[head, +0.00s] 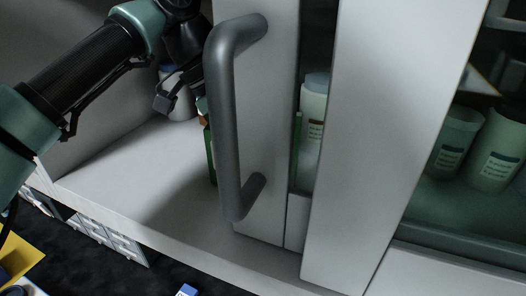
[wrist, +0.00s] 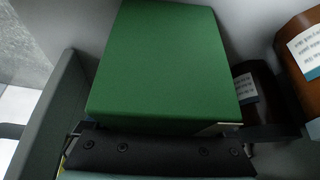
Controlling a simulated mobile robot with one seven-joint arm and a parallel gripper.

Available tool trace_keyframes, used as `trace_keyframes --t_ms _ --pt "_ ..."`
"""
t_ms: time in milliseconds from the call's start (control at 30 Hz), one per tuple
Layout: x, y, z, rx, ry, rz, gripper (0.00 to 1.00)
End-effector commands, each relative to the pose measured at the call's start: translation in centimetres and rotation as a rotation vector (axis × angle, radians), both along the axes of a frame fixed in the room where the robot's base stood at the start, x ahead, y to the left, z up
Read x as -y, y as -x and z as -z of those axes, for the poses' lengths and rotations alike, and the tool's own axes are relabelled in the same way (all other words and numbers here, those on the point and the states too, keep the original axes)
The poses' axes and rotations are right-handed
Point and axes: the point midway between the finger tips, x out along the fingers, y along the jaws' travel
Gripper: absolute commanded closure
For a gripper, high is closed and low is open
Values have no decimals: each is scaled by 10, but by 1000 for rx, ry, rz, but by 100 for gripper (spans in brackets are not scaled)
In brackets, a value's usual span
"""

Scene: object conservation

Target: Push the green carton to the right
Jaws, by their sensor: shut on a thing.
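The green carton (wrist: 165,60) fills the middle of the wrist view, its broad green face toward the camera. My gripper (wrist: 160,135) is at its near edge, with one finger at each side of it, shut on the carton. In the head view only a thin green strip of the carton (head: 210,155) shows beside the grey door handle. The handle and door hide the rest of it. My gripper also shows in the head view (head: 172,97), inside the cabinet above the shelf, with its tips partly hidden behind the handle.
A brown bottle (wrist: 308,55) and a dark labelled bottle (wrist: 252,95) stand right of the carton. The cabinet door with its grey handle (head: 226,120) is in front. White bottles (head: 314,100) stand behind the door. The shelf (head: 130,180) is clear at front left.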

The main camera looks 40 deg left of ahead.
Motion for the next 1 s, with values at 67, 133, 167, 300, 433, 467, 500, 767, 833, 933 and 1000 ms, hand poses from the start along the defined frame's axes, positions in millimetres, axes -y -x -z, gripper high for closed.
trace_keyframes --t_ms 67,133,167,300,433,467,500,767,833,933,1000 --pt "1 0 0 -3 1 3 100" --pt "1 0 0 -2 1 2 100" --pt "1 0 0 -1 1 3 100" --pt "0 -1 0 0 0 2 7" --pt "0 -1 0 1 0 2 0" --pt "0 -1 0 1 0 2 0" --pt "0 -1 0 1 0 2 0" --pt "-5 0 -5 2 -3 1 0" --pt "-15 4 -7 0 0 -4 0" --pt "-36 15 -7 1 1 -5 0" --pt "-52 22 -7 0 0 -6 0"
